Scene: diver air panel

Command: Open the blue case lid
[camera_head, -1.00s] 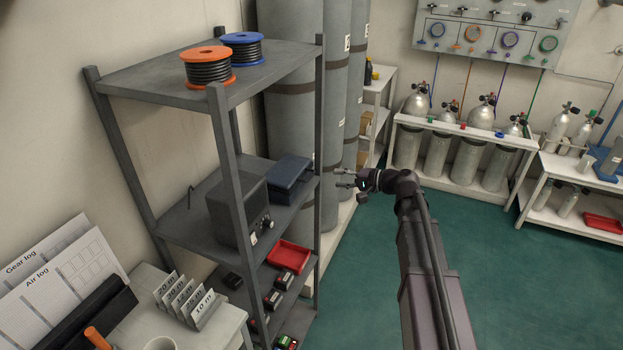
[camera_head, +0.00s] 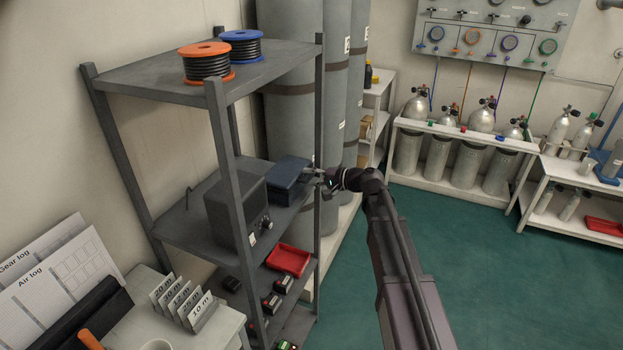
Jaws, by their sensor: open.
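The blue case (camera_head: 287,179) sits on the middle shelf of the grey rack, behind and to the right of a dark grey box with knobs. Its lid looks closed. My gripper (camera_head: 312,172) is open at the right end of the case, close to the lid's right edge. The rack's front right post stands beside my gripper and partly covers this area. I cannot tell whether the fingers touch the case.
The grey box (camera_head: 236,210) stands left of the case on the same shelf (camera_head: 180,224). A rack post (camera_head: 319,120) rises close by my gripper. Tall grey cylinders (camera_head: 332,90) stand behind. A red tray (camera_head: 289,260) lies on the lower shelf. Green floor is free at right.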

